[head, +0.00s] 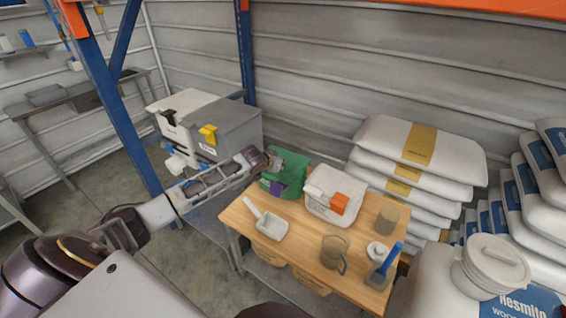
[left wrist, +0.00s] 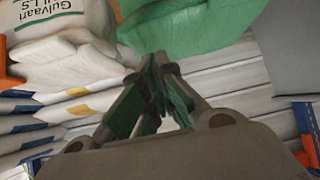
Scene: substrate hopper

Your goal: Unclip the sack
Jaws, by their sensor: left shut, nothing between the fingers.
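Two sacks stand at the back of the wooden table. The green sack (head: 291,169) has a purple patch on its front; it also shows at the top of the left wrist view (left wrist: 190,25). To its right is a white sack (head: 325,212) with an orange piece (head: 339,203) at its front; printed lettering shows on it in the left wrist view (left wrist: 75,45). My left gripper (head: 274,160) is shut and empty at the green sack's upper left edge. I cannot tell if it touches. In the left wrist view its fingers (left wrist: 160,100) meet below the green sack. My right gripper is out of view.
Grey bins (head: 228,130) stand behind my left arm. Stacked bags (head: 425,145) and a white bucket (head: 492,265) are at right.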

